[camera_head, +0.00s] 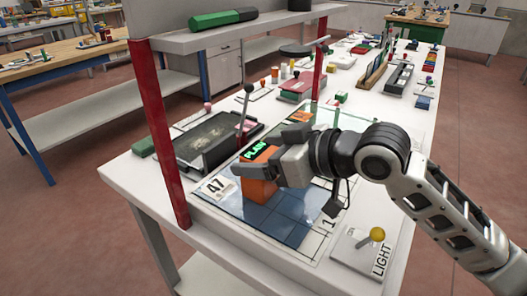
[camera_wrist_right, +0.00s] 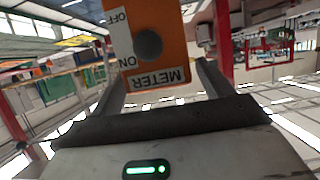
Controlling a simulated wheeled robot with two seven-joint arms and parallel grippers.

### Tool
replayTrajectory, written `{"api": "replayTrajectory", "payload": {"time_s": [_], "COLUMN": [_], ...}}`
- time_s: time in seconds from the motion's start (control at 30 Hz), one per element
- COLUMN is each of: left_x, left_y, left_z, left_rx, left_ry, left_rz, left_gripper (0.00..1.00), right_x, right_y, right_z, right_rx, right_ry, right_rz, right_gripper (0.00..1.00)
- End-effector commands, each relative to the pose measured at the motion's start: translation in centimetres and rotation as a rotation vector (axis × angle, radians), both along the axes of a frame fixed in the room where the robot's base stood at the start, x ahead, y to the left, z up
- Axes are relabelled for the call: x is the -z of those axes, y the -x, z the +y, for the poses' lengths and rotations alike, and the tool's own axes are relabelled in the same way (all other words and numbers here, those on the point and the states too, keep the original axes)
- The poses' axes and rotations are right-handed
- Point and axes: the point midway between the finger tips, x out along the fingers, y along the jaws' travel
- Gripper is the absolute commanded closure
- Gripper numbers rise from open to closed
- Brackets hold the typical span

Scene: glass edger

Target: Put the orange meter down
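The orange meter (camera_head: 259,188) has a green lit display on top and is between the fingers of my right gripper (camera_head: 272,152). In the right wrist view the meter (camera_wrist_right: 170,50) shows a dark round knob, ON and OFF labels and the word METER. My left gripper is not in view.
A card marked 47 (camera_head: 215,186) lies just left of the meter. A dark tray (camera_head: 213,138) is behind it, beside a red post (camera_head: 164,140). A LIGHT switch plate (camera_head: 360,254) with a yellow knob is at the front right. Blue surface in front of the meter is clear.

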Motion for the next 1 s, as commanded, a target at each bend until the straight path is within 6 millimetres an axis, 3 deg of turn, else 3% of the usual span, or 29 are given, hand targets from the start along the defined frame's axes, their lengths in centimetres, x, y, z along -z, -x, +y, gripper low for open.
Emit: {"api": "replayTrajectory", "payload": {"time_s": [0.37, 0.8, 1.0], "left_x": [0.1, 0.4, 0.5], "left_y": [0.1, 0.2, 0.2], "left_z": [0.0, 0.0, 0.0], "left_rx": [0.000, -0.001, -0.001], "left_ry": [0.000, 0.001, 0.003], "left_rz": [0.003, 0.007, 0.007], "left_gripper": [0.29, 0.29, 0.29], "right_x": [-0.4, -3.6, -4.6], "right_y": [0.1, 4.5, 5.8], "right_z": [-0.3, -6.9, -8.8], "right_rx": [0.001, 0.004, 0.003], "right_ry": [0.001, 0.005, 0.001], "right_rz": [-0.001, -0.001, 0.000], "right_gripper": [0.20, 0.20, 0.20]}}
